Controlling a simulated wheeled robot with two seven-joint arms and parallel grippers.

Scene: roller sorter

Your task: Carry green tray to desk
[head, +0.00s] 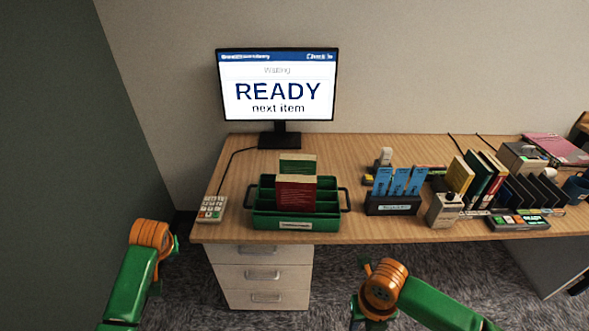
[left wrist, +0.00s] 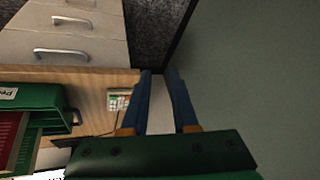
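The green tray (head: 297,222) stands upright on the left part of the wooden desk (head: 384,232), with dark handles at both ends. A red book (head: 296,193) and a green book (head: 297,166) stand in it. In the left wrist view the tray (left wrist: 45,96) shows at the left edge, clear of my fingers. My left gripper (left wrist: 158,75) has its two blue fingers apart with nothing between them. In the head view my left wrist is in front of the desk's left corner. My right gripper (head: 366,284) is low in front of the desk, away from the tray; its fingers are mostly hidden.
A keypad (head: 212,208) lies left of the tray and a monitor (head: 277,85) stands behind it. A holder with blue cards (head: 392,205) and several books and devices fill the desk to the right. Drawers (head: 262,275) are below.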

